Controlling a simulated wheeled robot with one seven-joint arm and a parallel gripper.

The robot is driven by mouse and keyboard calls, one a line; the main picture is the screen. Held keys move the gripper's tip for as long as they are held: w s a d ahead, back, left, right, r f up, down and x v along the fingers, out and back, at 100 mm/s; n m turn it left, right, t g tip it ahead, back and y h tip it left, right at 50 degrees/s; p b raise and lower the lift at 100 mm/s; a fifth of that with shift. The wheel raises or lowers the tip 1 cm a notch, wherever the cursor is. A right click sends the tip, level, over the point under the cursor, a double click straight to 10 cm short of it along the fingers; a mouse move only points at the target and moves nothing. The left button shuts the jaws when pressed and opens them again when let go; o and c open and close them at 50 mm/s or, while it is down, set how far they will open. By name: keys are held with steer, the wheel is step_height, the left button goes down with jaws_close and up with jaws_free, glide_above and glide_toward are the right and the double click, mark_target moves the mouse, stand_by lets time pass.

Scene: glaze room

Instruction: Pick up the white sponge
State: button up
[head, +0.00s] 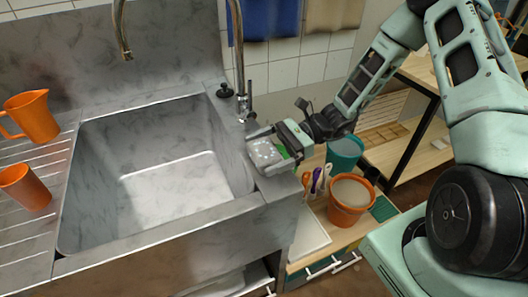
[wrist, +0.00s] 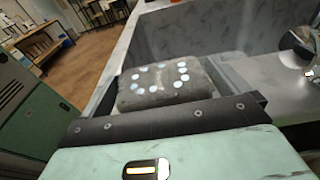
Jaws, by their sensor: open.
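A pale grey block with round white spots, which looks like the white sponge (head: 265,153), lies on the sink's right rim in the head view. In the wrist view the sponge (wrist: 165,85) is just beyond the dark bar of my gripper. My gripper (head: 268,152) is open and low over the rim, with the sponge between its fingers. In the wrist view one finger of my gripper (wrist: 170,88) shows on each side of the sponge. I cannot tell whether either finger touches it. Its lower part is hidden.
The empty steel sink basin (head: 165,175) is left of my gripper. The tap (head: 241,80) rises behind it. A green thing (head: 283,152) is partly hidden under my gripper. A teal pot (head: 344,150) and an orange pot (head: 349,198) stand right. An orange jug (head: 32,115) is far left.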

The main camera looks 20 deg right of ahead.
mark_target(264, 149)
steer(key=shift+a, duration=0.2)
steer(key=c, duration=0.9)
steer(key=shift+o, duration=0.2)
steer(key=shift+r, duration=0.1)
step_height(264, 149, up, 10)
steer(key=shift+f, duration=0.1)
